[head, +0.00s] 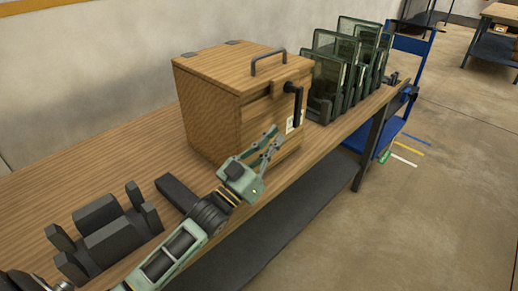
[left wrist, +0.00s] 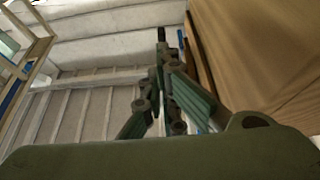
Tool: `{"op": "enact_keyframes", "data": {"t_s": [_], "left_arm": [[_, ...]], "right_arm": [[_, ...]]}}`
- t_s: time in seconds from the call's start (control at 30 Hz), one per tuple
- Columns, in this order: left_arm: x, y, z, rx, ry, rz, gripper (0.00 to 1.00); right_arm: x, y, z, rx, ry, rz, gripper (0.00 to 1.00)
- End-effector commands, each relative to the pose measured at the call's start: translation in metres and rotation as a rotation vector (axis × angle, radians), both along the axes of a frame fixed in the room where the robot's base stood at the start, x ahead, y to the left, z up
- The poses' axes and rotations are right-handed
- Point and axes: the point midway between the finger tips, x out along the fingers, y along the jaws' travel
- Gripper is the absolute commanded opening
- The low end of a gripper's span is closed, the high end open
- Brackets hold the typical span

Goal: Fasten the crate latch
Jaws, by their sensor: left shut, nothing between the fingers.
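The wooden crate (head: 212,118) stands on the bench with its lid down and a dark handle (head: 268,62) on top. Its black latch (head: 298,106) hangs on the front face near the right edge, with a small pale plate below it. My left gripper (head: 277,137) is shut and empty, in front of the crate's face, below and left of the latch. A gap or contact with the crate is hard to tell. In the left wrist view the gripper's fingers (left wrist: 160,95) point away beside the crate's wooden side (left wrist: 250,50). My right gripper is not in view.
Several green-framed panels (head: 330,85) stand in a rack right of the crate. Dark grey blocks (head: 115,235) sit on the wooden bench (head: 70,175) at lower left. A blue cart (head: 410,75) stands past the bench's far end. Floor in front is open.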

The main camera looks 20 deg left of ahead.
Motion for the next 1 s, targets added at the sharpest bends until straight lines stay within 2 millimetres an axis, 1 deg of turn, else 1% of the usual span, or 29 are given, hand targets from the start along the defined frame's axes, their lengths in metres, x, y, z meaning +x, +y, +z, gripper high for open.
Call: {"op": "enact_keyframes", "data": {"t_s": [0.03,0.2,0.3,0.4,0.53,1.0], "left_arm": [[-0.010,0.004,-0.007,0.002,0.006,0.000,0.00],[-0.039,0.014,-0.020,0.001,0.004,0.000,0.00],[-0.051,0.019,-0.027,0.001,0.003,0.000,0.00],[-0.060,0.022,-0.030,0.000,0.001,0.000,0.00],[-0.064,0.023,-0.031,0.001,0.000,0.000,0.00],[-0.064,0.023,-0.032,0.000,0.000,0.000,0.00]], "right_arm": [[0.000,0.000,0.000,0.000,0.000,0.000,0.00],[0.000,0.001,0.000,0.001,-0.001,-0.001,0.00],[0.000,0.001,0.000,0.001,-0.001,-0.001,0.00],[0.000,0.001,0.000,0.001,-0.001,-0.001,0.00],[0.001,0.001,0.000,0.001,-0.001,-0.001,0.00],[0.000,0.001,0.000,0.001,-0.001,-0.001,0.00]]}}
